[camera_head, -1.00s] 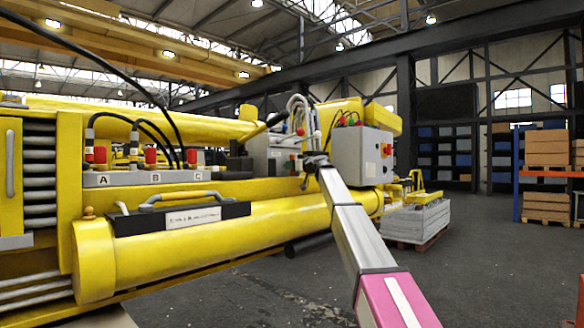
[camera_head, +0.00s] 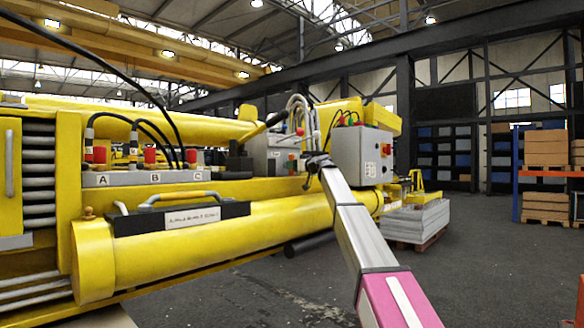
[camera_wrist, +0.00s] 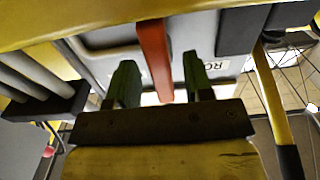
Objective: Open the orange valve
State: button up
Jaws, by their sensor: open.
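The orange valve shows in the wrist view as a flat orange-red lever (camera_wrist: 154,55), hanging down from the top of the picture in front of a grey panel. My gripper (camera_wrist: 160,80) is open, with one green finger to the left of the lever and one to the right. The lever's lower end lies between the fingers, with a visible gap on each side. In the head view my arm reaches to the yellow boom machine (camera_head: 330,212), and my gripper and the lever cannot be made out there.
A grey control box (camera_head: 349,155) stands close to the arm's far end, with cables above it. A black and yellow post (camera_wrist: 272,105) is right of the gripper in the wrist view, and grey rods (camera_wrist: 30,75) are at left. Open floor (camera_head: 480,262) lies right.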

jog(key=v, duration=0.9)
jog(key=shift+s+d, duration=0.1)
jog(key=shift+s, duration=0.05)
